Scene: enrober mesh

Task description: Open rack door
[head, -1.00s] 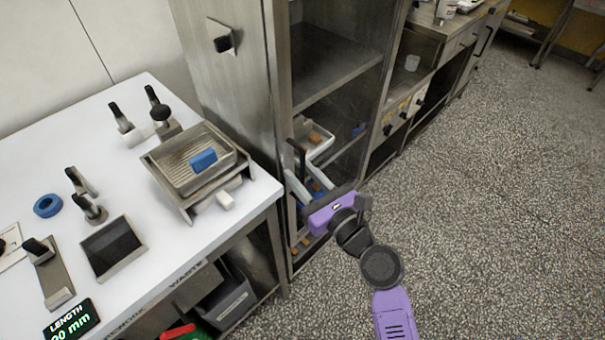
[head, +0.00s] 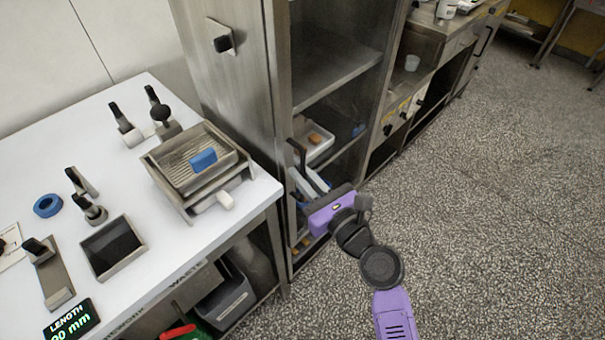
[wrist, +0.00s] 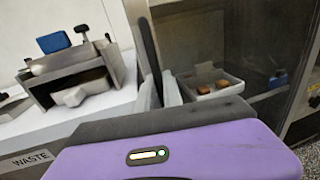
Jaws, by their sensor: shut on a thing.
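The rack (head: 272,90) is a tall steel cabinet at the bench's right end, with shelves showing through its front. A dark, upright handle of the rack door (head: 297,152) stands at the left of the front, and it also shows in the wrist view (wrist: 146,45). My gripper (head: 311,198) is at the lower part of this handle, shut on it. In the wrist view, the dark glassy door pane (wrist: 275,50) is at the right. I cannot tell whether the door is ajar.
Inside the rack is a white tray (head: 320,153) with brown pieces. The white bench (head: 200,250) on the left carries a steel tray stand (head: 165,180) with a blue block. Steel units with knobs stand beyond the rack. The speckled floor (head: 480,220) at the right is clear.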

